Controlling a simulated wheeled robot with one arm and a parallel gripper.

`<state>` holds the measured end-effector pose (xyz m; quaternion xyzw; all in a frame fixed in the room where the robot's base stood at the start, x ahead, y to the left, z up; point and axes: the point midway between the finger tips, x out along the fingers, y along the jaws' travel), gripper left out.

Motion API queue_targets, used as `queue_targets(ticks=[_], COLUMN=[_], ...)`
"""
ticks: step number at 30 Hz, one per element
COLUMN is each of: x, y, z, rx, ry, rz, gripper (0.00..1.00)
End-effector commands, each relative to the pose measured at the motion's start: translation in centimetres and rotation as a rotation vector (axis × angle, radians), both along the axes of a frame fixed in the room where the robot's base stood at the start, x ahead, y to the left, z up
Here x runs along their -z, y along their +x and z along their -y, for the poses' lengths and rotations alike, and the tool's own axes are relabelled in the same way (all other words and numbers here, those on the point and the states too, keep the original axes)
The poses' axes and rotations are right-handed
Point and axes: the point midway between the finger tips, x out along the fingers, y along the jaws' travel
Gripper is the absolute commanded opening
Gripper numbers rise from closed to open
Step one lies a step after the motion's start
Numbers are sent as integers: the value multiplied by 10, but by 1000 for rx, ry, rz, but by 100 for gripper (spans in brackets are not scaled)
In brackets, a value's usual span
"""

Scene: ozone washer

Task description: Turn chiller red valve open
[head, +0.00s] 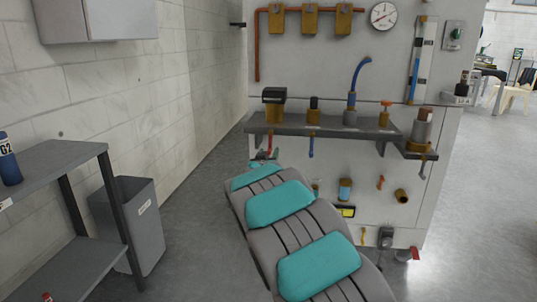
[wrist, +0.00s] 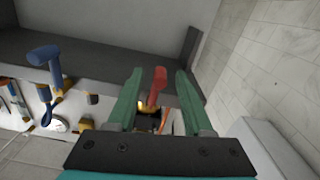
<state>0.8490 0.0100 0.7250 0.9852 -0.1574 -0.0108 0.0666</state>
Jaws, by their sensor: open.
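A red valve handle (wrist: 158,84) on a brass-coloured body (wrist: 148,118) shows in the wrist view, ahead of my gripper. My gripper (wrist: 160,73) is open, with one green finger on each side of the handle. There is a visible gap on both sides, and how deep the handle lies between the fingers is hard to tell. In the head view my gripper (head: 264,155) is small, at the far end of my teal-padded arm, below the left end of the shelf. A bit of red (head: 270,143) shows there; my arm hides most of that spot.
A dark shelf (head: 325,130) with several fittings juts from the white panel above my gripper. A blue-handled valve (wrist: 46,70) is left in the wrist view. A grey bin (head: 140,235) and table (head: 50,165) stand left. Floor between bin and arm is clear.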

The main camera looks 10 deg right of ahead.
Motion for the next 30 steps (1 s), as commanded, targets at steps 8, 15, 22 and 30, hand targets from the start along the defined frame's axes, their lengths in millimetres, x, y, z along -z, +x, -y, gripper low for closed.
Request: queue_targets(ticks=[8, 15, 22, 30], x=[0, 0, 0, 0], y=[0, 0, 0, 0], z=[0, 0, 0, 0], rx=[0, 0, 0, 0], ry=[0, 0, 0, 1], rz=[0, 0, 0, 0], gripper=[40, 13, 0, 0])
